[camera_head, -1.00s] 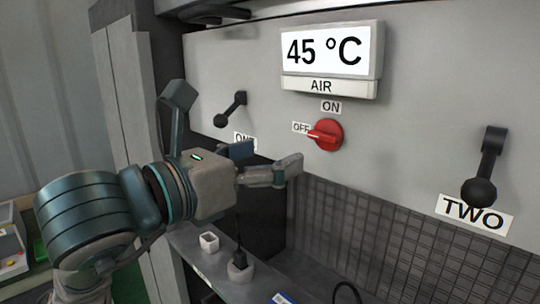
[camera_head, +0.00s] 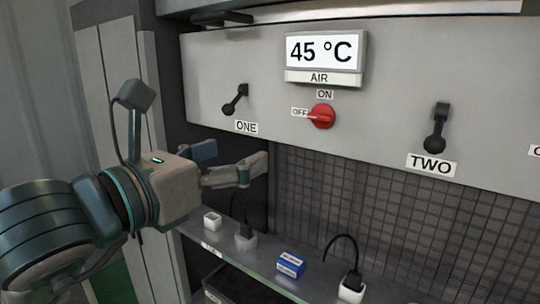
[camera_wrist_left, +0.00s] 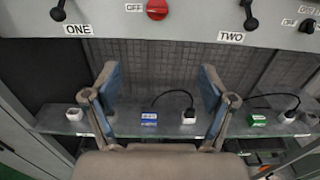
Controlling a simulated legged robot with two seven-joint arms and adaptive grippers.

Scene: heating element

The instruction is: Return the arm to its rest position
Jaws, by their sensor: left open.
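My left gripper (camera_head: 229,164) is open and empty in the head view, held in front of the panel, below the ONE label and above the shelf. In the left wrist view its two blue-padded fingers (camera_wrist_left: 158,95) stand wide apart with nothing between them. The grey panel (camera_head: 270,100) carries lever ONE (camera_head: 236,99), lever TWO (camera_head: 436,130) and a red knob (camera_head: 321,116) whose pointer is toward OFF. The display (camera_head: 320,50) above reads 45 °C, with AIR under it. My right gripper is not in these views.
A shelf (camera_head: 325,284) below the panel holds a small white socket (camera_head: 212,220), a plugged socket (camera_head: 246,240), a blue box (camera_head: 291,264) and another plugged socket (camera_head: 352,286) with a black cable. A green box (camera_wrist_left: 257,120) shows farther right. A grey cabinet side (camera_head: 115,110) stands left.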

